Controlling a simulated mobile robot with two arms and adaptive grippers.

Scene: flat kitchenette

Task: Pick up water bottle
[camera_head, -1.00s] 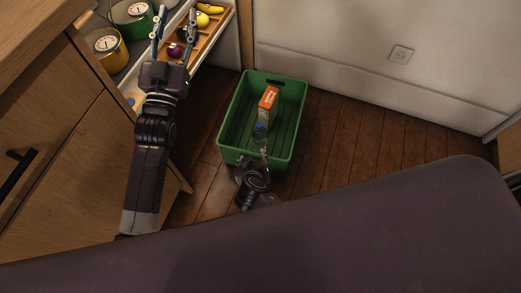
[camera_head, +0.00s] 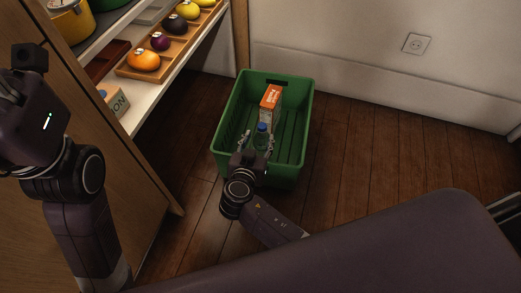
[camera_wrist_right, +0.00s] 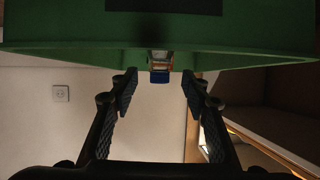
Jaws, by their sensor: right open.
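My right gripper (camera_head: 258,140) is open over the crate's near side, one finger on each side of the bottle. In the right wrist view the blue cap (camera_wrist_right: 160,76) shows between and beyond the open fingertips of that gripper (camera_wrist_right: 159,86). No contact with the bottle shows. My left gripper (camera_head: 12,90) is at the left edge, partly cut off, so its fingers cannot be judged.
The shelf unit at left holds a wooden tray (camera_head: 133,72) of fruit and a small carton (camera_head: 117,103). Wooden floor (camera_head: 345,140) right of the crate is clear.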

